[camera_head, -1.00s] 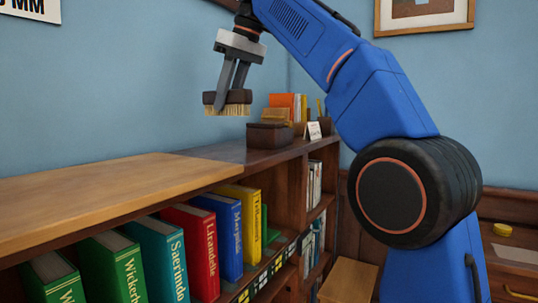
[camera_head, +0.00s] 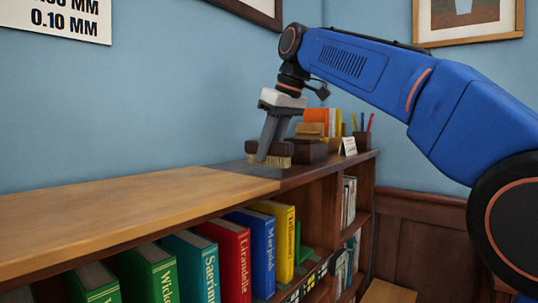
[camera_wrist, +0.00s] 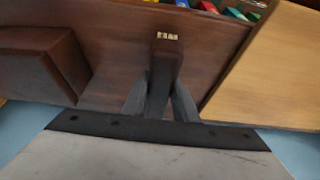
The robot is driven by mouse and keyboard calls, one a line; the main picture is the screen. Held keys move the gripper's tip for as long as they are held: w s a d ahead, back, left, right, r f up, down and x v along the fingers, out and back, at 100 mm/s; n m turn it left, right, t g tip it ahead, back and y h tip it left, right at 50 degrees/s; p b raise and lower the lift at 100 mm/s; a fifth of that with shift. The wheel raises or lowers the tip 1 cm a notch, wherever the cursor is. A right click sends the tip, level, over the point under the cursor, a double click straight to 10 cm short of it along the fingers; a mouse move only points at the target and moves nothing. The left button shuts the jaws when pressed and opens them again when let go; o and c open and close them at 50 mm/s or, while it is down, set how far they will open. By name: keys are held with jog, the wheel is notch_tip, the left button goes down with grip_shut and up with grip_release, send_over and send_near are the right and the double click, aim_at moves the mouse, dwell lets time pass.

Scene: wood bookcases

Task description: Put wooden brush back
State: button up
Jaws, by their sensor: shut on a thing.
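The wooden brush (camera_head: 284,148) has a dark brown block and pale bristles pointing down. My gripper (camera_head: 263,156) is shut on it, fingers reaching down from above. The brush is low over the dark part of the bookcase top (camera_head: 232,166), just left of a dark brown box (camera_head: 312,151). I cannot tell whether the bristles touch the surface. In the wrist view the brush (camera_wrist: 163,80) shows end-on between my fingers, a few bristles visible at its far end. The box (camera_wrist: 40,62) is apart from it at the left.
A pencil cup (camera_head: 363,139), a small white card (camera_head: 348,146) and orange and yellow books (camera_head: 318,121) stand behind the box. The light wood top (camera_head: 120,208) at the left is bare. Coloured books (camera_head: 232,258) fill the shelf below.

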jog(key=shift+f, duration=0.7)
jog(key=shift+f, duration=0.1)
jog(key=o, duration=1.1)
jog(key=v, duration=1.2)
